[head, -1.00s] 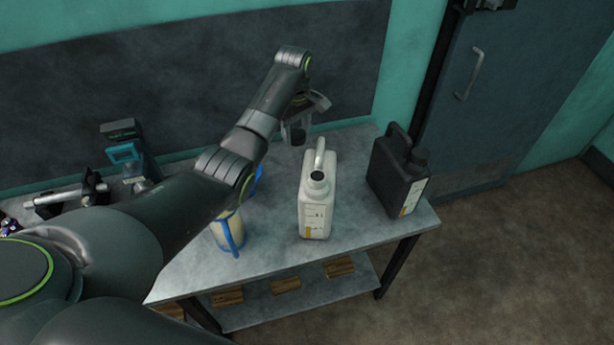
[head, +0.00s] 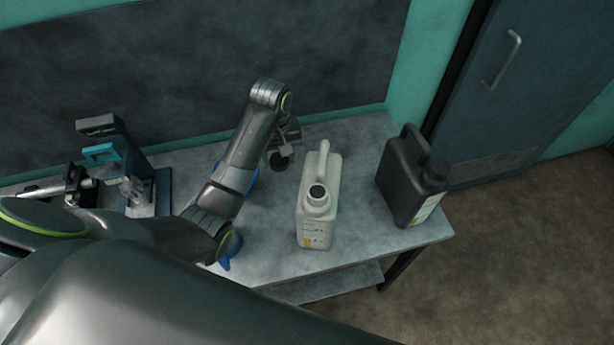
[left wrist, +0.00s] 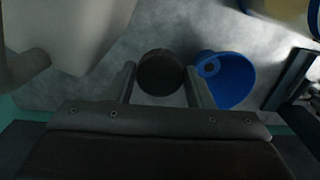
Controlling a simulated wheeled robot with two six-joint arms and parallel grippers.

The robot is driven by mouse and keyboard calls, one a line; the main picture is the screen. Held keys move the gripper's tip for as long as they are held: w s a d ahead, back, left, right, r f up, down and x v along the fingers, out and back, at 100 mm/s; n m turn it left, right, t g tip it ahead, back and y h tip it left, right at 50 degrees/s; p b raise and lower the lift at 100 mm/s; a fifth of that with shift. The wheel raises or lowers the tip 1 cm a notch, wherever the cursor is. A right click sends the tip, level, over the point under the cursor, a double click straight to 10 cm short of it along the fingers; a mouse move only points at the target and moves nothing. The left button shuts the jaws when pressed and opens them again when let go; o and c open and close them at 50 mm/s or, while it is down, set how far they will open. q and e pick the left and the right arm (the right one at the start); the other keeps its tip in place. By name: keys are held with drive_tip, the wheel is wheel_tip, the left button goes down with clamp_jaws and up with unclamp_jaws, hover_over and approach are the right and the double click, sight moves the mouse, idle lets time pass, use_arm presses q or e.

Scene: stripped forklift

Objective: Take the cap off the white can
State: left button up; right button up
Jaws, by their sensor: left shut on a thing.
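The white can (head: 318,222) stands upright on the grey table, its round mouth open and uncapped. It also shows at the upper left of the left wrist view (left wrist: 75,30). My left gripper (head: 284,156) is just left of the can, apart from it. In the left wrist view its two fingers (left wrist: 160,82) are shut on a dark round cap (left wrist: 160,70). The cap also shows in the head view (head: 279,163), near or above the table top; its exact height is unclear. My right gripper is not in view.
A black can (head: 408,185) stands right of the white one. A blue funnel (left wrist: 228,80) is close beside the gripper, partly hidden by my arm in the head view. A teal-and-black tool (head: 115,155) stands at the left. Bare table (head: 350,150) lies behind the cans.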

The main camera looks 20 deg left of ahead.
use_arm(q)
drive_tip(key=f+b, duration=0.2)
drive_tip(key=shift+s+f, duration=0.35)
drive_tip(key=shift+f, duration=0.05)
hover_over(283, 202)
wheel_tip(283, 202, down, 5)
wheel_tip(283, 202, down, 4)
drive_tip(key=shift+w+f+p, duration=0.1)
drive_tip(key=shift+p, duration=0.45)
drive_tip(key=shift+f, duration=0.85)
wheel_tip(283, 202, down, 3)
drive_tip(key=shift+f, duration=0.25)
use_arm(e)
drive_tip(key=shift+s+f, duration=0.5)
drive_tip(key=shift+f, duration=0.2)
use_arm(q)
drive_tip(key=shift+f, duration=0.1)
